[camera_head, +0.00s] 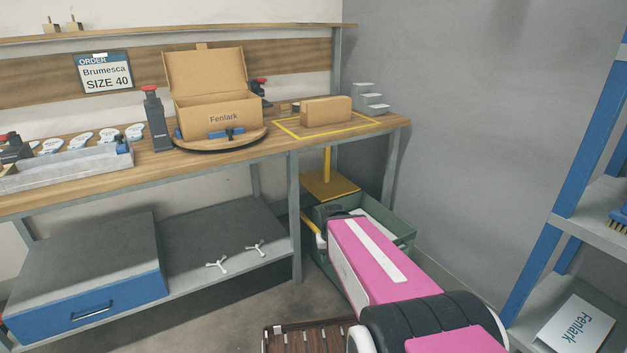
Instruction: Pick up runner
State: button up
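I cannot make out a runner for certain in the head view. A green crate (401,232) stands on the floor below the bench's right end, and my pink arm covers much of it. Something pale lies inside the crate, partly hidden. At the far end of my arm is a dark rounded part, with a yellow and white piece beside it; I cannot tell whether these belong to my gripper. No fingertips can be made out, so its opening and any hold are hidden.
The wooden bench (70,200) carries an open Fenlark box (215,103) on a round turntable, a closed carton (326,110) inside a yellow outline, and a grey tray (75,167). A blue drawer (90,308) is below. A blue-framed shelf (575,150) stands at right.

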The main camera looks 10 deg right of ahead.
aim_at(257, 246)
jog(key=z, duration=0.8)
jog(key=u, duration=1.35)
